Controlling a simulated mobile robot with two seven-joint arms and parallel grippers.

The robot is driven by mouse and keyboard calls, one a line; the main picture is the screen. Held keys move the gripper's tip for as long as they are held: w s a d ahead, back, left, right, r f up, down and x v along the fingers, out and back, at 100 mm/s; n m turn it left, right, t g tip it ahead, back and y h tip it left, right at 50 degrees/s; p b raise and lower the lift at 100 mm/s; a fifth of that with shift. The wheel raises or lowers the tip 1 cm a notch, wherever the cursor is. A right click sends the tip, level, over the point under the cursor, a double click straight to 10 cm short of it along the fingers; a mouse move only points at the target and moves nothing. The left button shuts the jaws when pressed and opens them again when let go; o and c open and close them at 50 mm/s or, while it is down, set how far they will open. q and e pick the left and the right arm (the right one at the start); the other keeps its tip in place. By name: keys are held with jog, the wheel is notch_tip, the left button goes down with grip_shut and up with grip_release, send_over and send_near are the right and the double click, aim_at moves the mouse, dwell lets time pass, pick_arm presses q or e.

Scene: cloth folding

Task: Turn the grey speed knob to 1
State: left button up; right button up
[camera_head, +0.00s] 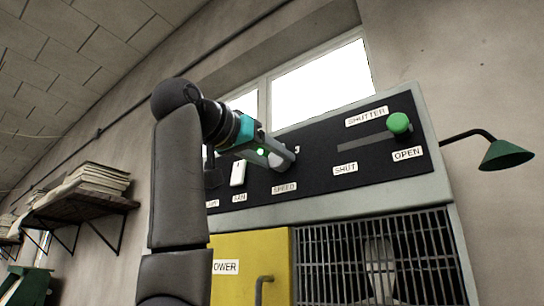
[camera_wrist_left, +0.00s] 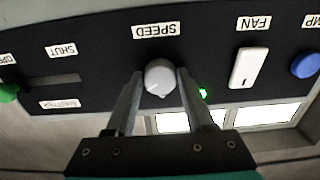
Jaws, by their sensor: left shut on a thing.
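The grey speed knob (camera_wrist_left: 160,77) is on a black panel, by the label SPEED (camera_wrist_left: 156,30), in the left wrist view, which shows the panel upside down. My left gripper (camera_wrist_left: 157,80) has one finger on each side of the knob and is shut on it. In the head view my left gripper (camera_head: 282,158) reaches the panel above the SPEED label and hides most of the knob. I cannot read a number at the knob or tell its setting. My right gripper is in neither view.
A white fan switch (camera_wrist_left: 248,67) and a blue button (camera_wrist_left: 305,65) sit beside the knob. A green shutter knob (camera_head: 398,123) is at the OPEN end of its slot. Below are a yellow door (camera_head: 245,260) and a barred grille (camera_head: 340,265). A green lamp (camera_head: 505,155) is at right.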

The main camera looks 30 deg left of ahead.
pick_arm(q)
grip_shut()
jog(key=shift+n, duration=0.3)
jog(key=n+b, duration=0.1)
jog(key=n, duration=0.4)
jog(key=shift+d, duration=0.1)
jog(key=n+b, duration=0.1)
jog(key=n, duration=0.4)
jog(key=shift+r+n, duration=0.15)
jog(key=shift+n, duration=0.25)
jog(key=n, duration=1.2)
jog(key=shift+r, duration=0.1)
jog(key=shift+n, duration=0.4)
jog(key=o, duration=0.9)
grip_release()
